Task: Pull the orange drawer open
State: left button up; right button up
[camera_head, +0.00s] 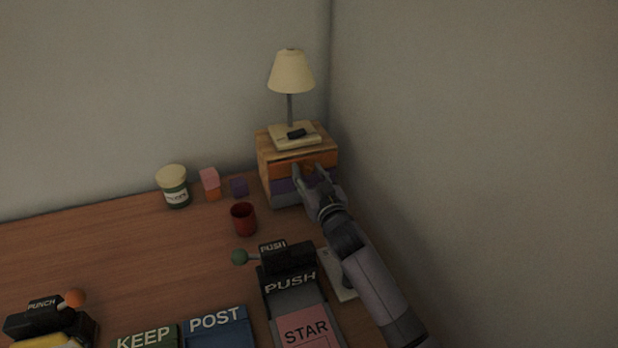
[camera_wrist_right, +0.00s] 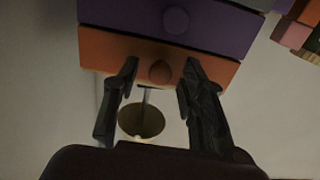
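The orange drawer (camera_head: 285,171) is the upper drawer of a small wooden cabinet at the back right of the desk, and it looks shut. In the right wrist view the orange drawer front (camera_wrist_right: 110,49) has a round orange knob (camera_wrist_right: 161,71). A purple drawer (camera_head: 284,186) lies below it, and it also shows in the right wrist view (camera_wrist_right: 215,27). My right gripper (camera_head: 308,168) is at the drawer front. Its two fingers (camera_wrist_right: 160,80) are apart, one on each side of the knob, with visible gaps. My left gripper is not in view.
A lamp (camera_head: 291,75) stands on the cabinet with a small dark object (camera_head: 297,133) at its base. A red cup (camera_head: 243,219), small blocks (camera_head: 210,183) and a jar (camera_head: 174,187) stand to the left. A PUSH device (camera_head: 288,283) is in front. A wall rises close at right.

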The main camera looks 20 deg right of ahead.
jog(key=shift+c, duration=0.3)
grip_shut()
dwell(0.6)
